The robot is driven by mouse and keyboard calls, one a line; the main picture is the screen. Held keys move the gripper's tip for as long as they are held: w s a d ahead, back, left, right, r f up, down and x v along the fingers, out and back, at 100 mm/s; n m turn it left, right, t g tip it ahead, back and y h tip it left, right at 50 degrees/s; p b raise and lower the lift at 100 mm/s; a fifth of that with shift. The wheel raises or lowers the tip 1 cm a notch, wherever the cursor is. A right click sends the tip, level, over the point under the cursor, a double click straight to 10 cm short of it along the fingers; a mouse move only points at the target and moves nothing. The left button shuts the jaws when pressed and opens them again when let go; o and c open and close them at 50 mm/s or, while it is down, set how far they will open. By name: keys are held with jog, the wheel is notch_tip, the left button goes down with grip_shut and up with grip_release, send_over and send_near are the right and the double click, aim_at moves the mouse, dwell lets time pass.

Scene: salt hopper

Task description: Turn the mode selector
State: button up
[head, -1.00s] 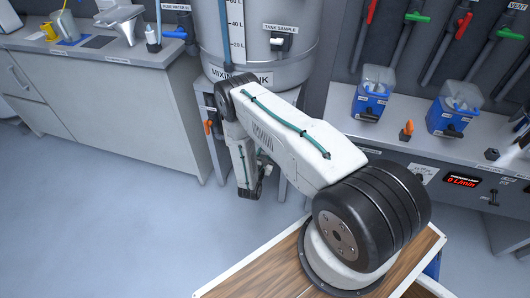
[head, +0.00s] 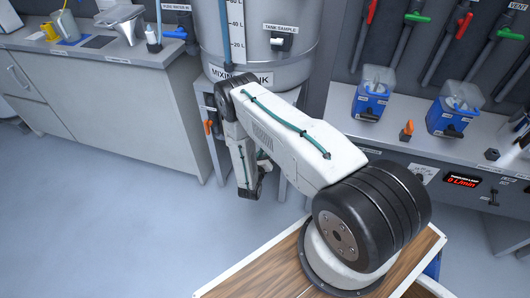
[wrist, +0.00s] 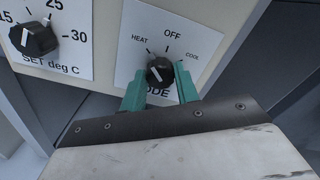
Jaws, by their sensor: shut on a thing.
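The mode selector (wrist: 160,71) is a small black knob on a white plate marked HEAT, OFF and COOL in the wrist view. Its white pointer mark appears to lean up and left, toward HEAT. The two teal fingers of my gripper (wrist: 159,82) stand on either side of the knob and are shut on it. In the head view my arm reaches down in front of the mixing tank (head: 275,60). The fingers and the selector are hidden there.
A larger black SET deg C knob (wrist: 34,39) sits to the left of the selector. A counter (head: 110,100) stands at the left. Two blue containers (head: 370,103) stand on the right bench. The floor (head: 110,220) at the left is clear.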

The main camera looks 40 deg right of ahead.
jog(key=shift+n, duration=0.5)
jog(key=o, duration=1)
jog(key=v, duration=0.7)
jog(key=shift+s+a, duration=0.25)
jog(key=shift+a, duration=0.1)
